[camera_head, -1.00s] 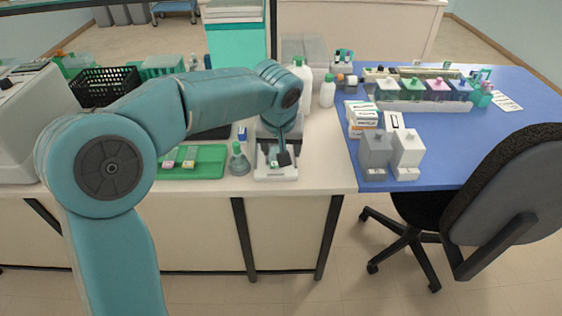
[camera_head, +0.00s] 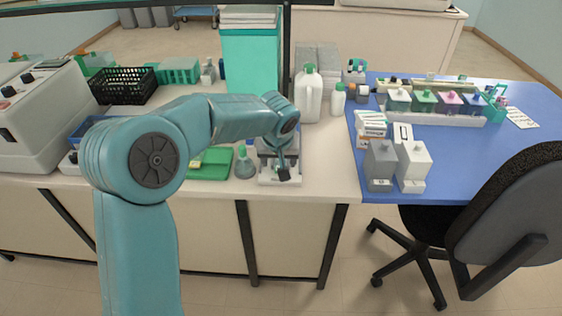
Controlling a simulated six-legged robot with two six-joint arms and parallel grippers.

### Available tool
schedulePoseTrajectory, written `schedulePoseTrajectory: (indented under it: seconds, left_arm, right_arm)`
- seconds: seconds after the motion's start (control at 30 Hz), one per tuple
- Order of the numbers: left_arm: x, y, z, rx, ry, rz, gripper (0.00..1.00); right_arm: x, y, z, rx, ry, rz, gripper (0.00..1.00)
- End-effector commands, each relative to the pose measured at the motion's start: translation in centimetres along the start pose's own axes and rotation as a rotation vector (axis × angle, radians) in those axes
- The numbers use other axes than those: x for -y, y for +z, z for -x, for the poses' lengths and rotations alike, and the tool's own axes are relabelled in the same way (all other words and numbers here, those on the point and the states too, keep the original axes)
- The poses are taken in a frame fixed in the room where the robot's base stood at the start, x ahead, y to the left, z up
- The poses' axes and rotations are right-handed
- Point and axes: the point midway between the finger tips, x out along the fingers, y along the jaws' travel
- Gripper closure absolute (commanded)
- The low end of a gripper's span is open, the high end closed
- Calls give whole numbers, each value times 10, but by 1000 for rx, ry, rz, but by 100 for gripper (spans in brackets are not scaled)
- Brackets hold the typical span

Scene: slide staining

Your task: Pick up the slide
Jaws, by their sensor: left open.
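A green tray (camera_head: 212,165) lies on the pale bench, partly hidden behind my left arm. A small pale yellow-green piece (camera_head: 195,164), perhaps a slide's label, shows at the tray's left, beside the arm. My left gripper (camera_head: 284,174) is open and points down over the white base of a small device (camera_head: 267,178), right of the tray. It is small in the picture, and I cannot tell whether it touches the device or whether a slide lies under it. My right gripper is not in view.
A grey-green flask (camera_head: 244,162) stands between the tray and the device. White bottles (camera_head: 308,94) stand behind the device. On the blue table, grey and white containers (camera_head: 380,164) stand near the front edge, with a rack of coloured staining jars (camera_head: 425,103) further back.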

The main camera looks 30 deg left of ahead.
Motion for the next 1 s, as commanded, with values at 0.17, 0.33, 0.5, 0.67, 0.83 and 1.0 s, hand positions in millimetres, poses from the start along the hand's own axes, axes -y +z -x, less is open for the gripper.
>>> schedulePoseTrajectory:
  seconds: [0.17, 0.33, 0.5, 0.67, 0.83, 1.0]
  left_arm:
    - [-1, -3, -19, 4, -2, 0, 36]
    - [-2, -5, -45, 1, -1, 0, 36]
    - [-2, -5, -53, 0, 0, 2, 36]
    - [-3, -5, -53, 0, 0, 1, 43]
    - [-3, -4, -53, 0, 0, 1, 98]
    - [-3, -4, -53, 0, 0, 1, 100]
  right_arm:
    - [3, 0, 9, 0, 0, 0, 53]
    - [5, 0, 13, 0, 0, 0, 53]
    - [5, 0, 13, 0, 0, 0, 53]
    - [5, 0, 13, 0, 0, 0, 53]
    - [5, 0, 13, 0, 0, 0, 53]
    - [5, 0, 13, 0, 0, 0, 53]
